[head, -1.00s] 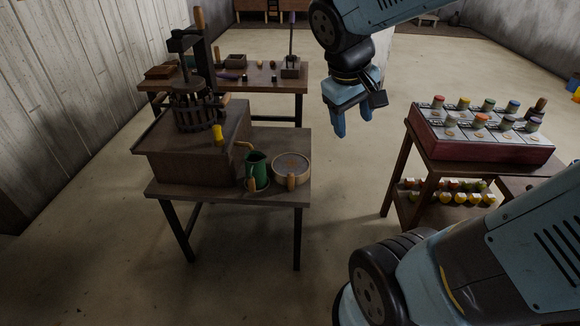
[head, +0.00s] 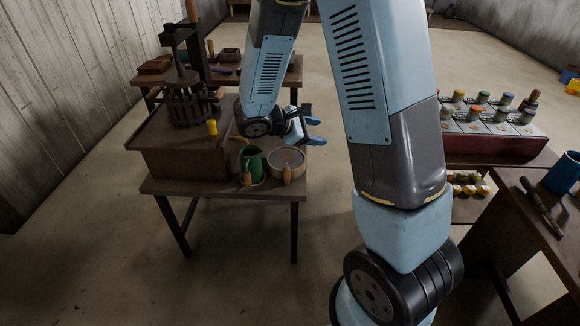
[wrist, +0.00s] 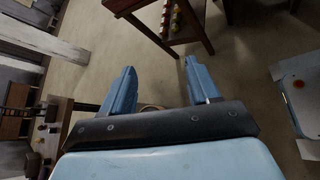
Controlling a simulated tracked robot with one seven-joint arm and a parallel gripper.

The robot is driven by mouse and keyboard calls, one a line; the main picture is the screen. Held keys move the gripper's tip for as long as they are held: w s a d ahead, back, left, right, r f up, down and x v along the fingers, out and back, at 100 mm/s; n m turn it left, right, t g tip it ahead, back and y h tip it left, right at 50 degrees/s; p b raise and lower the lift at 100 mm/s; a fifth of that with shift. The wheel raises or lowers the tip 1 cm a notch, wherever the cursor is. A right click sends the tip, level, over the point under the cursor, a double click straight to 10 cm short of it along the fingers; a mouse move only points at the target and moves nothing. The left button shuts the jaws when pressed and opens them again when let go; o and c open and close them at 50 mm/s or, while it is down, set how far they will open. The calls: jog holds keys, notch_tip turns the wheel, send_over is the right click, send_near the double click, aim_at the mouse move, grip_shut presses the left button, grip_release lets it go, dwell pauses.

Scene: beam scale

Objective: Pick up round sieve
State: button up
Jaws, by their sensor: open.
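The round sieve (head: 286,161) sits on the right end of the wooden press table in the head view, with its wooden handle (head: 288,175) on the near side. My gripper (head: 318,132) is open and empty, above and slightly right of the sieve, with its fingers pointing right. In the wrist view my two blue fingers (wrist: 160,82) stand apart with only floor and furniture between them. A small part of a round rim (wrist: 151,107) shows just beyond the gripper's palm; I cannot tell for sure that it is the sieve.
A green jug (head: 251,165) stands close to the sieve's left. The wooden press (head: 186,100) stands on a large box (head: 170,150) farther left. On the right are a red rack (head: 495,145) of jars and a table with a blue mug (head: 563,172). Floor lies between.

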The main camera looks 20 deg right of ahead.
jog(key=w+a+f+n+t, duration=0.2)
jog(key=w+a+f+n, duration=0.15)
jog(key=f, duration=0.25)
jog(key=w+a+f+n+t, duration=0.2)
jog(key=a+f+n+t, duration=0.15)
jog(key=f, duration=0.25)
jog(key=n+t+y, duration=0.2)
jog(key=n+y, duration=0.2)
jog(key=n, duration=0.3)
send_near(286, 174)
jog(key=shift+x, duration=4.7)
jog(key=shift+a, duration=0.1)
grip_shut()
